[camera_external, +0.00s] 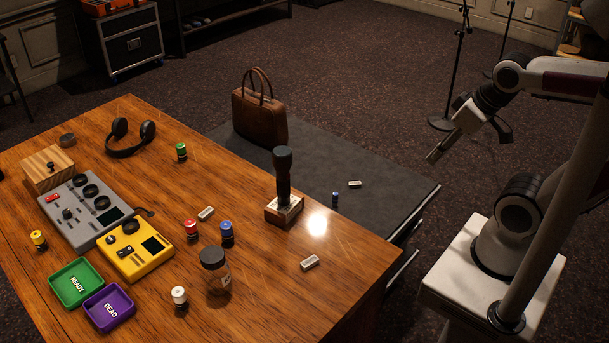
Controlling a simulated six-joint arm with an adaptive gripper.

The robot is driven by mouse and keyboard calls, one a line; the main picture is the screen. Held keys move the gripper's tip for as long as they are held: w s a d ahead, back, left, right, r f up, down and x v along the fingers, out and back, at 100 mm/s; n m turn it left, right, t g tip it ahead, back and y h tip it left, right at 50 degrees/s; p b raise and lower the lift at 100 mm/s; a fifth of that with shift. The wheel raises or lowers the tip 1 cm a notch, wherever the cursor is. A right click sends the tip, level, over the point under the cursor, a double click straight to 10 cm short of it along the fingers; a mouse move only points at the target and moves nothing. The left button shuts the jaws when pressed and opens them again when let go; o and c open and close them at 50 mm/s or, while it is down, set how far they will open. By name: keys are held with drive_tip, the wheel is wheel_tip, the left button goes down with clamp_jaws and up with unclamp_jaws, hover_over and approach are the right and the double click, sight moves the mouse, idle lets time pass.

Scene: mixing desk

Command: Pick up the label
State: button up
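Several small pale blocks with dark markings could be the label; I cannot tell which one is meant. One pale block (310,262) lies near the right edge of the wooden desk. Another pale block (205,213) lies mid-desk beside the red-capped bottle. A third pale block (354,184) lies on the dark grey surface beyond the desk. The jar (215,276) with a dark lid also bears a paper patch on its side. My gripper (433,156) hangs in the air at upper right, apart from all of these. Its fingers are too small to read.
A brown bag (260,117) stands beyond the desk.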

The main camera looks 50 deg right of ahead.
drive_tip(key=f, duration=0.1)
drive_tip(key=m+g+y, duration=0.6)
drive_tip(key=m+y, duration=0.2)
drive_tip(key=m, duration=0.6)
approach(310, 263)
drive_tip(key=s, duration=0.2)
drive_tip(key=s+d, duration=0.1)
drive_tip(key=s, duration=0.2)
drive_tip(key=s+d, duration=0.1)
drive_tip(key=s, duration=0.2)
drive_tip(key=shift+d, duration=0.2)
drive_tip(key=w+m+t, duration=0.1)
drive_tip(key=w+m, duration=0.1)
drive_tip(key=w+a+m+t+y, duration=0.1)
drive_tip(key=w+m, duration=0.2)
drive_tip(key=shift+w+a+f, duration=0.15)
drive_tip(key=shift+a+f, duration=0.05)
drive_tip(key=shift+w+r+m+t, duration=0.1)
drive_tip(key=shift+w+m+t, duration=0.35)
drive_tip(key=shift+m, duration=0.25)
drive_tip(key=shift+x, duration=1.35)
